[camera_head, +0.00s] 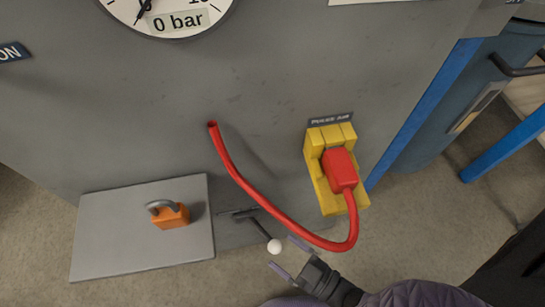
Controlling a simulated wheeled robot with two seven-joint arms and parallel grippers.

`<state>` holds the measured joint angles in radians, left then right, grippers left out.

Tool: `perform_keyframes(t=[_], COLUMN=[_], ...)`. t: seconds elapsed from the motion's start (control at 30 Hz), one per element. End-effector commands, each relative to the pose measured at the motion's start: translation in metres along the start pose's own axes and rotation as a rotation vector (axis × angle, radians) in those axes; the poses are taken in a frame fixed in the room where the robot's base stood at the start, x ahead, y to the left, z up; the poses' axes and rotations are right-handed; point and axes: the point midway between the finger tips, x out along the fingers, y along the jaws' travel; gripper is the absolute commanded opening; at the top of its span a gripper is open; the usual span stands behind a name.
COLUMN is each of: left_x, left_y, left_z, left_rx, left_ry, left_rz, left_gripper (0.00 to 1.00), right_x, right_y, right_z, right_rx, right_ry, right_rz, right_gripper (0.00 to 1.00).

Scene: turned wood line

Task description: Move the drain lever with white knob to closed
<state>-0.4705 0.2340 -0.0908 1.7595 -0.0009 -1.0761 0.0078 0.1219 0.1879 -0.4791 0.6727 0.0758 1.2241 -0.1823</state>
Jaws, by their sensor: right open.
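The drain lever (258,226) is a thin dark rod on the lower front of the grey cabinet. Its white knob (274,246) is at its lower right end. The rod slants down and to the right from a dark mount. My right gripper (285,256) is open, with its two fingers close around the white knob in this view. I cannot tell whether a finger touches it. The right arm comes in from the bottom right. My left gripper is not in view.
A red hose (260,202) loops just above the lever to a red plug (340,169) in a yellow holder (326,201). A grey panel (110,235) with an orange padlock (171,217) is at left. A gauge (178,20) reads 0 bar.

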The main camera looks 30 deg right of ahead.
Motion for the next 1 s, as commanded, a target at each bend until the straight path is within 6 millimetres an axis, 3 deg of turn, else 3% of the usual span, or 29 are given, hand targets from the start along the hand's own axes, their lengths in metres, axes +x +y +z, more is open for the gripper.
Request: perform_keyframes(t=[0.1,0.2,0.47,0.87,1.0], left_x=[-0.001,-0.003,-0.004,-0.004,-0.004], left_y=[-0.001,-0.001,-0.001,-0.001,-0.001], left_z=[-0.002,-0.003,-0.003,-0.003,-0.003], left_rx=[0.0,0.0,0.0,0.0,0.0], left_ry=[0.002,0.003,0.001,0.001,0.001], left_rz=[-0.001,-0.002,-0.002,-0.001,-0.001], left_gripper=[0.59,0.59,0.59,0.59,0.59], right_x=[0.021,0.03,0.033,0.033,0.033], right_y=[-0.001,-0.001,-0.001,-0.001,-0.001], right_z=[0.001,0.001,0.001,0.001,0.001], right_rx=[0.001,0.001,0.0,0.001,0.001], right_ry=[0.002,-0.001,-0.002,-0.003,-0.003], right_rz=[0.0,-0.001,-0.001,-0.001,-0.001], right_gripper=[0.83,0.83,0.83,0.01,0.0])
